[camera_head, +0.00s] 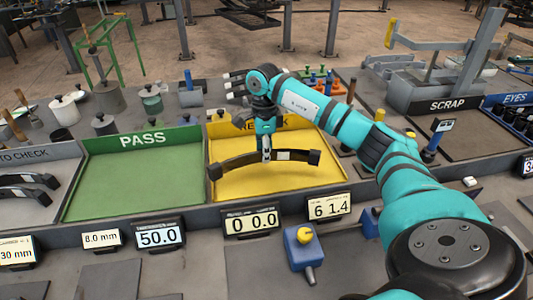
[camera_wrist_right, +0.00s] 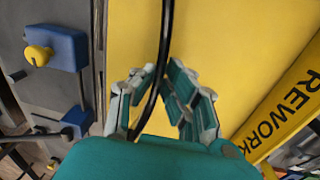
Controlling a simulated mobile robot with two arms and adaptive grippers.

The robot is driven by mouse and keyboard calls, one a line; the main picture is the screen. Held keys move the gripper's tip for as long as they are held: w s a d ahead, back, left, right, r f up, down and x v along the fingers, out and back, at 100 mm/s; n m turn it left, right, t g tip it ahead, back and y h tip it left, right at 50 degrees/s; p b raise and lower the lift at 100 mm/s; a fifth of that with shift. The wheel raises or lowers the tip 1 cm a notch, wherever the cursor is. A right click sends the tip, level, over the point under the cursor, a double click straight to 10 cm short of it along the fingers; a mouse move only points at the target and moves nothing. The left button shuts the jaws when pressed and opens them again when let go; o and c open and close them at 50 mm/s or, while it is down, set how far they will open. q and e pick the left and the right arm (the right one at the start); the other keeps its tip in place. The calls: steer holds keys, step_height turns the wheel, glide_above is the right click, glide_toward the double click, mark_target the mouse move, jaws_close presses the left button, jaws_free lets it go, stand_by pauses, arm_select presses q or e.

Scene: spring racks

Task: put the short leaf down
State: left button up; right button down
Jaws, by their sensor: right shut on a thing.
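A dark curved leaf (camera_head: 228,168) is in my right gripper (camera_head: 266,155), over the yellow REWORK tray (camera_head: 318,187) in the head view. The gripper points down and is shut on the leaf near its middle. The leaf arches, with its ends lower than its middle; I cannot tell whether they touch the tray floor. In the right wrist view the leaf (camera_wrist_right: 166,40) runs as a thin dark strip between the fingers (camera_wrist_right: 160,105). The left gripper is not in view.
The empty green PASS tray (camera_head: 130,180) lies left of the yellow one. A grey TO CHECK tray (camera_head: 40,208) at far left holds dark leaves. Number displays (camera_head: 250,221) and a blue block with a yellow knob (camera_head: 302,248) stand in front.

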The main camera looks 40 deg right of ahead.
mark_target(267, 167)
steer(key=shift+w+d, duration=0.7)
steer(key=shift+d, duration=0.1)
steer(key=shift+f+p, duration=1.05)
steer(key=shift+f, duration=0.75)
steer(key=c, duration=1.8)
jaws_free()
steer(key=shift+s+f, duration=0.1)
steer(key=o, duration=0.4)
steer(key=r+b, duration=0.1)
steer(key=r, duration=0.3)
steer(key=r+b, duration=0.1)
steer(key=r, duration=0.3)
steer(key=w+r+b, duration=0.1)
steer(key=r, duration=0.3)
steer(key=shift+d+b, duration=0.2)
steer(key=shift+b, duration=0.15)
